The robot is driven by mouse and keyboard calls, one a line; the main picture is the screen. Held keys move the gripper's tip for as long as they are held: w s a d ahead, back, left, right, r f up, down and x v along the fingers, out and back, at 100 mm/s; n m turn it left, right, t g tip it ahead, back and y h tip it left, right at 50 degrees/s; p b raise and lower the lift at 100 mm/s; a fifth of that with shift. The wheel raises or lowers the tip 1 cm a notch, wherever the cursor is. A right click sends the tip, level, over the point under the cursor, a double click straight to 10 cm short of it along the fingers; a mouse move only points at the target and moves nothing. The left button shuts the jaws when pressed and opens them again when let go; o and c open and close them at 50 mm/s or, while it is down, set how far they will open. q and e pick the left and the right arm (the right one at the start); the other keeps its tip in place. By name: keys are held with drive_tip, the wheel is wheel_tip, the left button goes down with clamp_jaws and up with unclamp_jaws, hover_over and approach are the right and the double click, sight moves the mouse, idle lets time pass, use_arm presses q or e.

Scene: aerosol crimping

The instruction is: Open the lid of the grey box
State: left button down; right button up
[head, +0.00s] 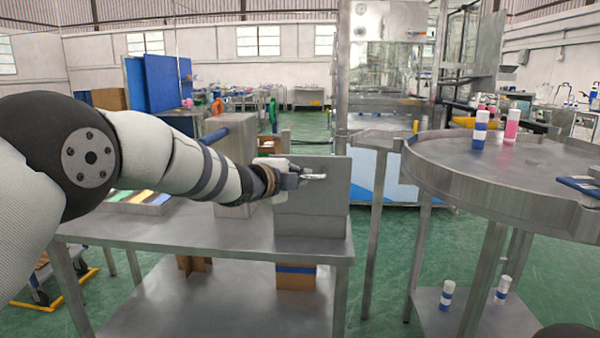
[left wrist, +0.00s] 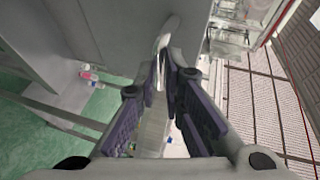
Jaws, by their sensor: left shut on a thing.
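The grey box (head: 312,224) stands at the right end of the metal table. A flat grey panel rises above its lower part, apparently the lid (head: 336,185); a faint line separates the two. How far the lid is open is hard to tell. My left gripper (head: 308,177) is in front of the panel, shut on a pale metal handle (head: 319,176). In the left wrist view, the handle (left wrist: 163,38) runs down between the closed fingers of my left gripper (left wrist: 164,78). The inside of the box is hidden. My right gripper is not in view.
The metal table (head: 190,231) has clear room left of the box. Coloured strips (head: 140,198) lie farther left, and a grey block (head: 228,150) stands behind my arm. A round metal table (head: 450,165) on the right bears a blue-and-white can (head: 479,130) and a pink one (head: 511,127).

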use_arm(q)
drive_tip(key=f, duration=0.3)
drive_tip(key=shift+s+g, duration=0.3)
drive_tip(key=shift+s, duration=0.1)
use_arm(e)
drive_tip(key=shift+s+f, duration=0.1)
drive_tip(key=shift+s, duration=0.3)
use_arm(q)
drive_tip(key=shift+f, duration=0.15)
drive_tip(key=c, duration=1.8)
unclamp_jaws()
drive_tip(key=shift+o, duration=0.7)
drive_tip(key=shift+w+f, duration=0.15)
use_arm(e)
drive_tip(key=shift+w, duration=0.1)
use_arm(q)
drive_tip(key=r+v, duration=0.1)
drive_tip(key=v, duration=1.1)
drive_tip(key=shift+r, duration=0.3)
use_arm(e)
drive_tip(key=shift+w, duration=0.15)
